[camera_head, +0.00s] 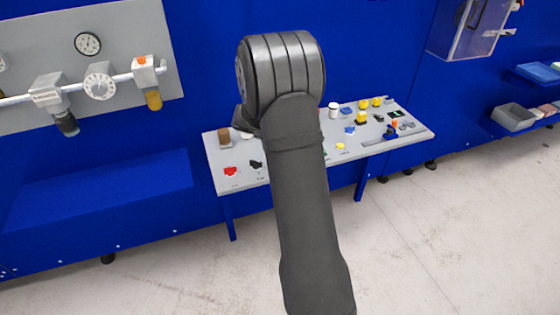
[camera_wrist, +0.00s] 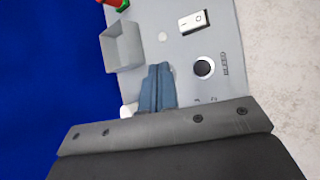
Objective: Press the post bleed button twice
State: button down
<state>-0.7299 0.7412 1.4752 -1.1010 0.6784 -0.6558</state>
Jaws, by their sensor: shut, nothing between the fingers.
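In the wrist view a round black button (camera_wrist: 204,67) with a pale ring sits on the grey panel; the lettering beside it appears to read "BLEED". My gripper (camera_wrist: 159,68) shows with its blue-grey fingers shut together and empty. In that picture the fingertips are to the left of the button, apart from it. Their height above the panel is hard to tell. In the head view my arm covers the middle of the grey console (camera_head: 213,158), and my gripper and the button are hidden or cannot be made out.
The wrist view shows a white rocker switch (camera_wrist: 194,21) above the button, an open grey box (camera_wrist: 122,48) at upper left and a red and green part (camera_wrist: 114,3). In the head view a red control (camera_head: 230,171), brown knob (camera_head: 224,139) and yellow parts (camera_head: 362,118) stand on the console.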

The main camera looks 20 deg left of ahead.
jog(key=shift+f, duration=4.4)
jog(key=shift+f, duration=0.15)
jog(key=shift+f, duration=0.3)
jog(key=shift+f, duration=0.45)
jog(key=shift+r, duration=0.85)
jog(key=shift+r, duration=2.55)
